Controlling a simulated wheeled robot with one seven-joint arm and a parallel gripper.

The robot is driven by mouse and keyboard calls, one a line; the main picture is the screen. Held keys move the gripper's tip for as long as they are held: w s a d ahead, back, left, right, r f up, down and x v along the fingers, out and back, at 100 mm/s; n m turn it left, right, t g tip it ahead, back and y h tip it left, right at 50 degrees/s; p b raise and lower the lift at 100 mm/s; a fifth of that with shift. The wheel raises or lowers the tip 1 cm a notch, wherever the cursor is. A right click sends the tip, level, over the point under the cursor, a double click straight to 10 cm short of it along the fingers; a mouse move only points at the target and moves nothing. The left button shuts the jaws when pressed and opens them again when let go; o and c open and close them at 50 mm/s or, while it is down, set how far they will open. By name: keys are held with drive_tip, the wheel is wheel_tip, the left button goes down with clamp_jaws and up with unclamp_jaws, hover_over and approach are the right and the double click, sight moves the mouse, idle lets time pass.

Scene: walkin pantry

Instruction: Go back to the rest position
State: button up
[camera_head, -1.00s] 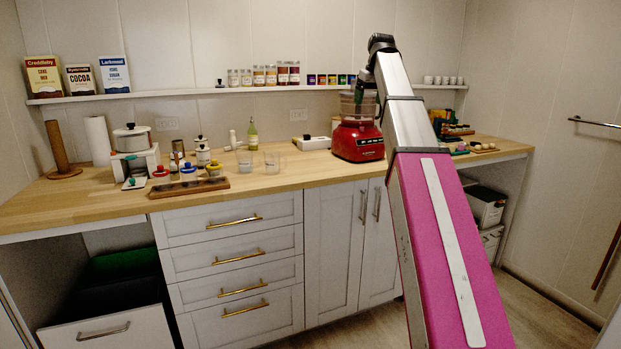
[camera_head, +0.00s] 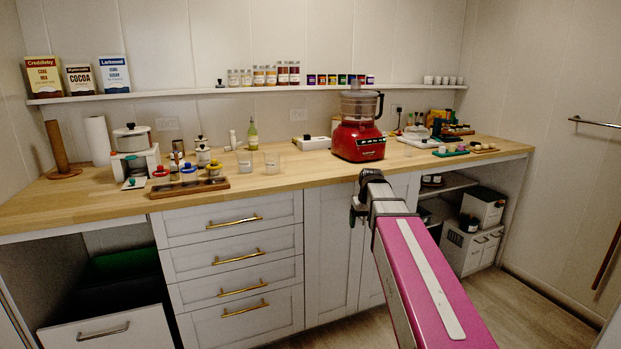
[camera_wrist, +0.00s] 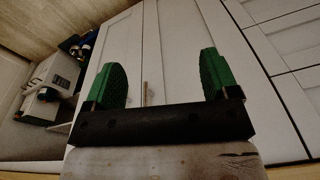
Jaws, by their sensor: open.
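My gripper (camera_wrist: 160,85) shows in the wrist view with its two green fingers wide apart and nothing between them. Behind the fingers are pale cabinet doors with a thin handle. In the head view my arm reaches in from the lower right, and its end stops in front of the cabinet doors (camera_head: 335,250), below the counter's front edge.
The wooden counter (camera_head: 110,205) holds a red food processor (camera_head: 358,140), a dark wooden tray (camera_head: 190,188) and several jars and cups. Open shelves with white bins (camera_head: 466,247) are at the right. A shelf (camera_head: 200,92) runs along the wall. Floor shows at lower right.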

drive_tip(key=s+f+m+g, duration=0.1)
drive_tip(key=s+f, duration=1.8)
drive_tip(key=f, duration=0.2)
drive_tip(key=shift+a+m+h, duration=0.15)
drive_tip(key=shift+m+h, duration=0.15)
